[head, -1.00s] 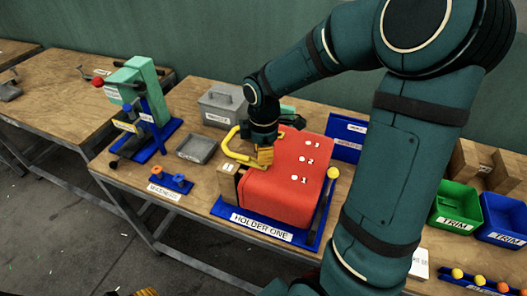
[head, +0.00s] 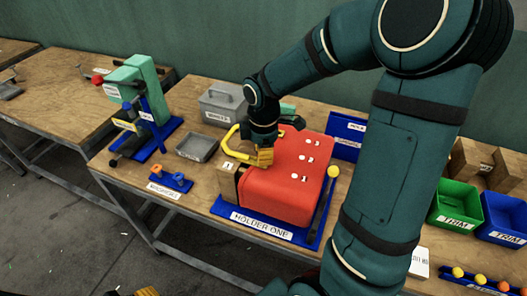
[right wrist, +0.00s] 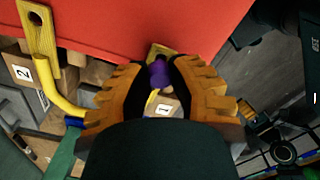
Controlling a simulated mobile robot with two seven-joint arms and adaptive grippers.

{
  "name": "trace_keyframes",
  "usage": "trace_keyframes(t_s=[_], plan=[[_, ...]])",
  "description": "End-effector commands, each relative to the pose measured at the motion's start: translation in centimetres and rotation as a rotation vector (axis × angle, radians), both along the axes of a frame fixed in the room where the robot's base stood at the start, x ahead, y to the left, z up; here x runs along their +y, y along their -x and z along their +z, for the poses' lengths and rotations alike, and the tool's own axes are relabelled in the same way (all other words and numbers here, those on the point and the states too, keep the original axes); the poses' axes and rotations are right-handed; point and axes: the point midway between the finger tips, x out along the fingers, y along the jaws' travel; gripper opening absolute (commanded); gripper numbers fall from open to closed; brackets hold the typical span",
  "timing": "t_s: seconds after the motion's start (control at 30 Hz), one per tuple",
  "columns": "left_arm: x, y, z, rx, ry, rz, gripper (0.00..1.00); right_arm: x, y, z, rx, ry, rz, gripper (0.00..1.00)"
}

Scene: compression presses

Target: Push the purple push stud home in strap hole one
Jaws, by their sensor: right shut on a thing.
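My right gripper (head: 262,158) is at the near left top edge of the red block in the head view. In the right wrist view its two ridged orange fingers (right wrist: 160,85) are closed around the purple push stud (right wrist: 158,74). A yellow strap end (right wrist: 160,51) lies just beyond the stud, by a wooden block labelled 1 (right wrist: 166,106). I cannot tell how deep the stud sits in the strap hole; the fingers hide its sides. The red block (head: 285,195) rests in the blue tray HOLDER ONE (head: 262,226). Of my left gripper, only an orange-yellow tip (head: 147,292) shows at the bottom edge.
A second yellow strap (right wrist: 40,42) and a block labelled 2 (right wrist: 22,72) are nearby. A lever with a yellow knob (head: 333,172) stands at the tray's right. Green bin (head: 455,207) is right.

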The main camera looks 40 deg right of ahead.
Motion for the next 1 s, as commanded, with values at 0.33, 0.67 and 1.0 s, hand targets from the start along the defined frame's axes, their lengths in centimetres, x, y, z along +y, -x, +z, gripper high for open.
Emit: trace_keyframes(t_s=[0.33, 0.67, 1.0], plan=[[0.0, 0.0, -0.6, 0.0, 0.0, 0.0, 0.57, 0.0, 0.0, -0.9, 0.001, -0.001, 0.0, 0.1], [0.0, 0.0, -1.1, 0.0, 0.0, 0.0, 0.57, 0.0, 0.0, -1.6, 0.001, -0.001, 0.0, 0.1], [0.0, 0.0, -1.7, 0.0, 0.0, 0.0, 0.57, 0.0, 0.0, -2.4, 0.0, 0.0, 0.0, 0.1]])
